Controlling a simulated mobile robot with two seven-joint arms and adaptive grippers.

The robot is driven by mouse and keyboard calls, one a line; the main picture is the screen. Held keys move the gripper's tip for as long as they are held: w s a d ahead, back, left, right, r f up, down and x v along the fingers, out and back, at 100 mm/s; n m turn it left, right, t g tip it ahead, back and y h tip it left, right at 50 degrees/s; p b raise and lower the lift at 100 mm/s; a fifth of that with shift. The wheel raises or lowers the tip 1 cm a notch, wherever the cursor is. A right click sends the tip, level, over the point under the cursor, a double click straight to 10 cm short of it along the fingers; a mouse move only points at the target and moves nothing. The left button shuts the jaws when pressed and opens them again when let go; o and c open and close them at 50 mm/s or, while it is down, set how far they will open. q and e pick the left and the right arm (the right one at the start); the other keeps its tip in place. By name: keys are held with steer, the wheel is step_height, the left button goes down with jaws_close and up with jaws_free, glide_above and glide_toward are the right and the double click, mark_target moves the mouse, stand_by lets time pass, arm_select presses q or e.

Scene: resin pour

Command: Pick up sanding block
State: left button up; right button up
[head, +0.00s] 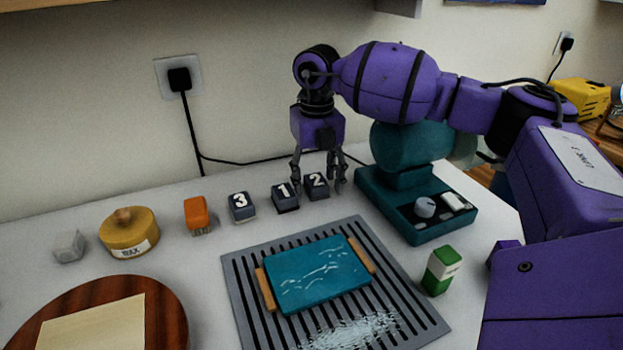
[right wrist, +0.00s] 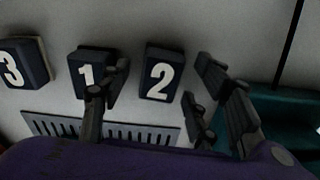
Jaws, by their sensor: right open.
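Three dark blue-grey blocks with white numbers stand in a row on the table, and I take these for the sanding blocks: block 3 (head: 241,207), block 1 (head: 286,198) and block 2 (head: 317,186). My right gripper (head: 319,187) points down at block 2 and is open, with its fingers on either side of it. In the right wrist view, block 2 (right wrist: 160,73) lies between the spread fingers, and the left finger partly covers block 1 (right wrist: 88,73). Block 3 (right wrist: 22,63) is at the left there. I cannot tell whether the fingers touch block 2. My left gripper is not in view.
A teal machine (head: 416,205) stands close right of block 2. A slatted grey rack (head: 240,285) with a teal tray (head: 318,273) lies in front. A green-white box (head: 441,270) is right.

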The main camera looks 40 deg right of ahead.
mark_target(317, 180)
steer(key=shift+f, duration=0.35)
steer(key=c, duration=1.2)
steer(key=shift+c, duration=0.2)
steer(key=shift+r, duration=0.1)
steer(key=shift+r, duration=0.5)
step_height(317, 180, up, 3)
steer(key=shift+s+f, duration=0.1)
steer(key=shift+f, duration=0.1)
steer(key=s+a+r, duration=0.3)
steer(key=s+r, duration=0.6)
steer(key=s, duration=0.4)
steer(key=shift+s+a+r, duration=0.15)
steer(key=shift+s, duration=0.05)
